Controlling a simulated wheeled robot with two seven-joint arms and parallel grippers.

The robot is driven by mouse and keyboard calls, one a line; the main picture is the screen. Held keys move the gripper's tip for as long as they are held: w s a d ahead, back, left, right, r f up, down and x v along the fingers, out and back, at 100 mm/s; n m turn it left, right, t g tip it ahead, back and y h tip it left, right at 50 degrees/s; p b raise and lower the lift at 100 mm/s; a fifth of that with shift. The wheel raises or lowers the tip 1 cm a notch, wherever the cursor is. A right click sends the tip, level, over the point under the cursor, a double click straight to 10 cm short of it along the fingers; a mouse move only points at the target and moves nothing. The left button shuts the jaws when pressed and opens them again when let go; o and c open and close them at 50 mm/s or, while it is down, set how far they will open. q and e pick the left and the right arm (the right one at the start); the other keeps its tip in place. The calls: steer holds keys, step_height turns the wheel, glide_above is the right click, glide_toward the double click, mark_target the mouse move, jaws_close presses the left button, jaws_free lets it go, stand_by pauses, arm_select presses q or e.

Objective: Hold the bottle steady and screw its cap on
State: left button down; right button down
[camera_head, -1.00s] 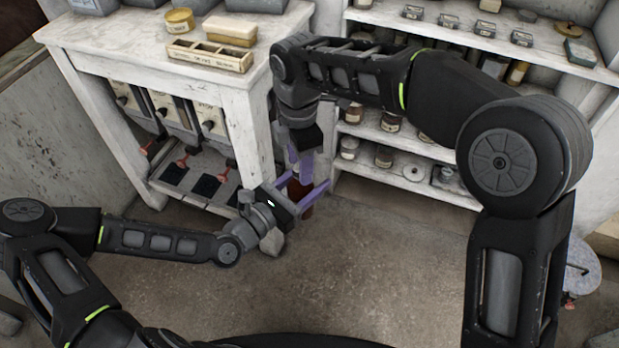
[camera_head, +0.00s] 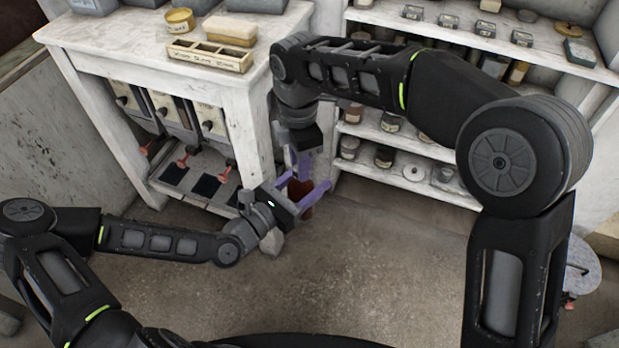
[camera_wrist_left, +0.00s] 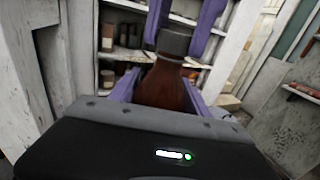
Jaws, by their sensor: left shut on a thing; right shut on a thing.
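A reddish-brown bottle (camera_head: 302,193) is held upright in the air between the fingers of my left gripper (camera_head: 303,200), in front of the white shelf. The bottle also shows in the left wrist view (camera_wrist_left: 163,88), between the purple fingers. A dark grey cap (camera_wrist_left: 174,43) sits at the top of the bottle's neck and looks roughly level. My right gripper (camera_head: 300,160) comes down from above, its purple fingers shut on the cap's sides; in the wrist view it shows at the top (camera_wrist_left: 178,22). The head view hides most of the cap, and the thread is not visible.
A white workbench (camera_head: 110,37) with a labelled wooden tray (camera_head: 210,57), a yellow tin (camera_head: 179,20) and a pale block stands at left. White shelves (camera_head: 400,167) with jars stand behind the grippers. The floor (camera_head: 360,265) in front is clear.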

steer(key=m, duration=0.4)
steer(key=shift+m, duration=0.3)
steer(key=m, duration=1.6)
steer(key=shift+m, duration=0.3)
steer(key=c, duration=1.1)
jaws_free()
steer(key=shift+o, duration=0.2)
step_height(320, 180, up, 7)
steer(key=shift+r, duration=0.2)
steer(key=shift+w+f, duration=0.1)
